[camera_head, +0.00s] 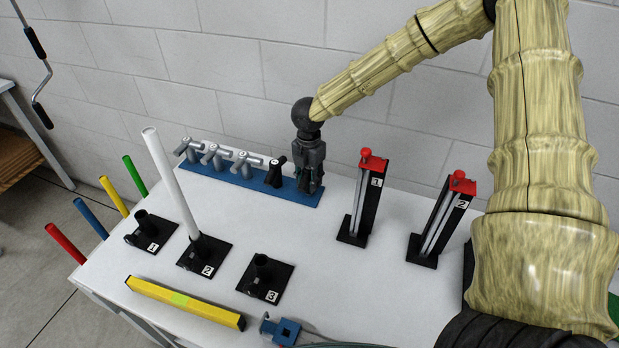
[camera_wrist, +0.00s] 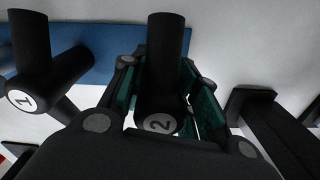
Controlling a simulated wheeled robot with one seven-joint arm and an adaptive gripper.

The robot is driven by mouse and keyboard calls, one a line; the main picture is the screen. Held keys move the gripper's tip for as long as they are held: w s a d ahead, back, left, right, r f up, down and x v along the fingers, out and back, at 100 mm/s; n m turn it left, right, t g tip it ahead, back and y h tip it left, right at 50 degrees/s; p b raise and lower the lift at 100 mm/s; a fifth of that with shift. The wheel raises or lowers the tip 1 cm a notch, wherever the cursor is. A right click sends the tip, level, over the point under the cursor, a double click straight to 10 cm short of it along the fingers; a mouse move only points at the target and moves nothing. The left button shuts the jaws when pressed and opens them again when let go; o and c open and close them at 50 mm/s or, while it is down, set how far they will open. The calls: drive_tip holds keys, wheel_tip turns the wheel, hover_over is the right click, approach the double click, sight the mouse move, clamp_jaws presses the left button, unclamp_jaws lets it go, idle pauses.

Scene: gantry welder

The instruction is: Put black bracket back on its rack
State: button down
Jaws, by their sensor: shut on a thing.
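My gripper (camera_head: 311,188) points down at the right end of the blue rack (camera_head: 248,184) by the wall. In the wrist view my gripper (camera_wrist: 165,105) is shut on a black bracket (camera_wrist: 166,70) marked 2, with green-padded fingers on both sides of it. In the head view the fingers mostly hide this bracket. Another black bracket (camera_head: 275,172), marked 1 in the wrist view (camera_wrist: 45,75), stands on the rack just left of my gripper. The rack also shows in the wrist view (camera_wrist: 100,45). I cannot tell whether the held bracket touches the rack.
Grey clamps (camera_head: 215,155) fill the rack's left part. Two red-topped black stands (camera_head: 367,195) (camera_head: 443,217) are to the right. Black holders (camera_head: 150,232) (camera_head: 265,278) stand in front, the middle one with a tall white tube (camera_head: 171,182). A yellow bar (camera_head: 185,302) lies near the front edge.

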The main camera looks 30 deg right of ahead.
drive_tip(key=shift+f, duration=0.7)
drive_tip(key=c, duration=1)
unclamp_jaws()
wheel_tip(320, 180, up, 12)
drive_tip(key=shift+r, duration=0.1)
drive_tip(key=shift+f, duration=0.25)
wheel_tip(320, 180, down, 12)
drive_tip(key=shift+r, duration=0.4)
